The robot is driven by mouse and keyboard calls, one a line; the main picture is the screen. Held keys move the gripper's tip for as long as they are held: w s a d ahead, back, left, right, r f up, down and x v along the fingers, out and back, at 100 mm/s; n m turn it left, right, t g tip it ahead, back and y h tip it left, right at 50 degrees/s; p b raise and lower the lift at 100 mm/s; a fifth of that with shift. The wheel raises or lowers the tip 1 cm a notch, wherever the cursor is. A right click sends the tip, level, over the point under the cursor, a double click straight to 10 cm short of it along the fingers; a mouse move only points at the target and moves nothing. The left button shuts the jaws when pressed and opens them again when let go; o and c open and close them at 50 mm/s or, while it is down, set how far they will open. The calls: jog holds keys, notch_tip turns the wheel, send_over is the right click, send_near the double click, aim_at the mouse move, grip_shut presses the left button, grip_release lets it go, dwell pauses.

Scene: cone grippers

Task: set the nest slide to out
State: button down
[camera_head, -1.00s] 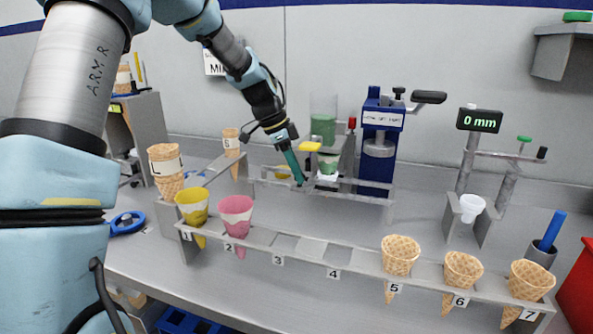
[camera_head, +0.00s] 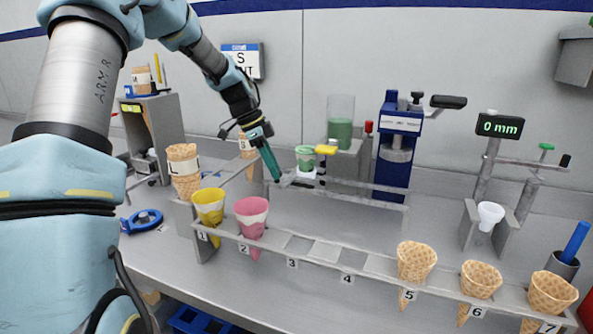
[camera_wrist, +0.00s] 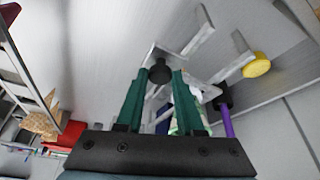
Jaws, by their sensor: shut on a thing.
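My gripper (camera_head: 277,179) is shut at the left end of the nest slide (camera_head: 303,174), a pale grey bar on the rail frame behind the cone rack. In the wrist view a round black knob (camera_wrist: 160,72) shows between the green fingertips. A green cup (camera_head: 305,153) with a pale band sits on the slide, just right of the fingers. It stands left of the clear jar of green stuff (camera_head: 340,128), clear of the jar's underside. The fingers hide part of the slide's end.
The blue press (camera_head: 398,140) stands further right. In front, the numbered rack (camera_head: 330,254) holds yellow and pink cups and several waffle cones; slots 3 and 4 are empty.

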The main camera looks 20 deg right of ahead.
jog(key=w+a, duration=0.4)
jog(key=shift+w+a, duration=0.25)
jog(key=shift+a, duration=0.1)
jog(key=c, duration=0.5)
grip_release()
jog(key=shift+c, duration=0.2)
jog(key=shift+r, duration=0.1)
jog(key=b+v, duration=0.1)
jog(key=v, duration=0.9)
jog(key=shift+a+r+b, duration=0.2)
jog(key=shift+r+b, duration=0.15)
